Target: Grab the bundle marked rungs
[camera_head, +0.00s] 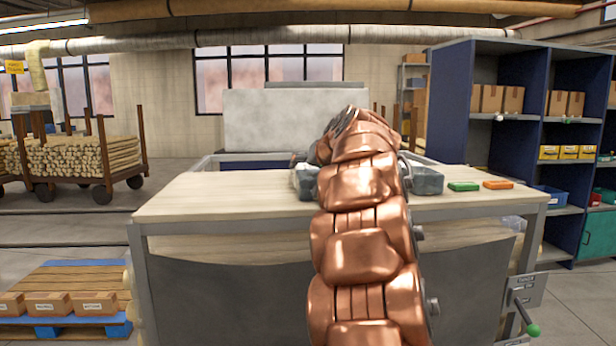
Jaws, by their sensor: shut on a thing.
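I cannot pick out a bundle marked rungs; no label is large enough to read as that word. My copper-coloured segmented arm rises in the middle of the view and bends away over the pale worktable (210,199). It hides the middle of the tabletop. My gripper is hidden behind the arm, so what its jaws hold does not show. Grey blocky shapes show at the left (305,180) and right (427,180) of the arm, at table height; I cannot tell what they are.
A cart (108,179) of pale rods stands back left. Labelled boxes (48,302) sit on a blue-edged pallet at front left. Blue shelving (453,110) stands at right.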

